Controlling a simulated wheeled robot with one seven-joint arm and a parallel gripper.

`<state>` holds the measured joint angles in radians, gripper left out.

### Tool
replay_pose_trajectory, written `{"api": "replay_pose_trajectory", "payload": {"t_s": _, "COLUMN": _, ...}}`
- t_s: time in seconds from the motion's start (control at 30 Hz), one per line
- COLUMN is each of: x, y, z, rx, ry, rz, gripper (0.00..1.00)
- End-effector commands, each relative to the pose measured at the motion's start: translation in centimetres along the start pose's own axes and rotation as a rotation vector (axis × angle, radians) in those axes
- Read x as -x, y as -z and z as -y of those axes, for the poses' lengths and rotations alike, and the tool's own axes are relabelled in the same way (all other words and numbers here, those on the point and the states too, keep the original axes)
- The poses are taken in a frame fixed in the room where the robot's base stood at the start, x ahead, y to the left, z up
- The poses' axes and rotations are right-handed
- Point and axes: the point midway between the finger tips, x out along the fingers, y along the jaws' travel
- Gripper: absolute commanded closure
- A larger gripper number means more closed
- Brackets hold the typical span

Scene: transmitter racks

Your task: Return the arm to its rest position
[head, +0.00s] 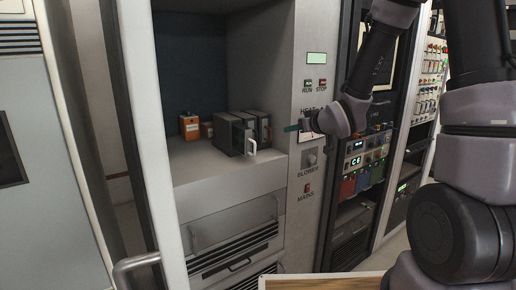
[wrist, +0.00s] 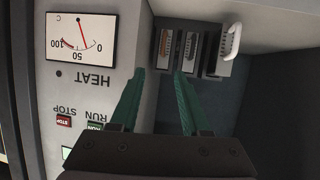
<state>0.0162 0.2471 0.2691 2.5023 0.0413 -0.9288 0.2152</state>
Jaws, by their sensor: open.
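My gripper (wrist: 160,75) is open, and its two green fingers stand apart with nothing between them in the wrist view. In the head view the gripper (head: 291,128) shows as a small green tip beside the front panel of the rack, at the right side of an open bay. My arm reaches in from the right of the head view, bent, with the wrist in front of the panel. The wrist view looks past the fingers into the bay, where several modules stand beyond the fingertips. I cannot tell the exact gap between the fingers and the panel.
Dark modules with a white handle (head: 236,134) stand on the bay shelf (head: 200,162), with an orange box (head: 189,127) behind. The panel holds a HEAT meter (wrist: 82,42), RUN and STOP buttons, a BLOWER knob (head: 309,159) and a MAINS switch (head: 307,188). A cabinet door stands left.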

Motion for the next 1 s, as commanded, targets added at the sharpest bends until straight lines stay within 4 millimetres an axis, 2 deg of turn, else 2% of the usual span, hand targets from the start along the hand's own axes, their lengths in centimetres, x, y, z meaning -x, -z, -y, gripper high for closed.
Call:
{"api": "replay_pose_trajectory", "payload": {"t_s": 0.03, "x": 1.4, "y": 1.2, "z": -1.4, "rx": -0.014, "ry": -0.047, "rz": 0.026, "gripper": 0.53}}
{"api": "replay_pose_trajectory", "payload": {"t_s": 0.2, "x": 6.8, "y": 3.0, "z": -4.9, "rx": -0.117, "ry": -0.186, "rz": 0.156, "gripper": 0.53}}
{"api": "replay_pose_trajectory", "payload": {"t_s": 0.27, "x": 9.1, "y": 3.5, "z": -5.7, "rx": -0.164, "ry": -0.226, "rz": 0.198, "gripper": 0.53}}
{"api": "replay_pose_trajectory", "payload": {"t_s": 0.4, "x": 14.9, "y": 4.1, "z": -6.6, "rx": -0.295, "ry": -0.301, "rz": 0.286, "gripper": 0.53}}
{"api": "replay_pose_trajectory", "payload": {"t_s": 0.57, "x": 21.9, "y": 4.2, "z": -5.7, "rx": -0.468, "ry": -0.338, "rz": 0.377, "gripper": 0.53}}
{"api": "replay_pose_trajectory", "payload": {"t_s": 0.7, "x": 27.3, "y": 3.8, "z": -3.7, "rx": -0.611, "ry": -0.328, "rz": 0.442, "gripper": 0.53}}
{"api": "replay_pose_trajectory", "payload": {"t_s": 0.83, "x": 30.6, "y": 3.4, "z": -1.9, "rx": -0.704, "ry": -0.303, "rz": 0.486, "gripper": 0.53}}
{"api": "replay_pose_trajectory", "payload": {"t_s": 1.0, "x": 32.4, "y": 3.1, "z": -0.7, "rx": -0.755, "ry": -0.283, "rz": 0.512, "gripper": 0.53}}
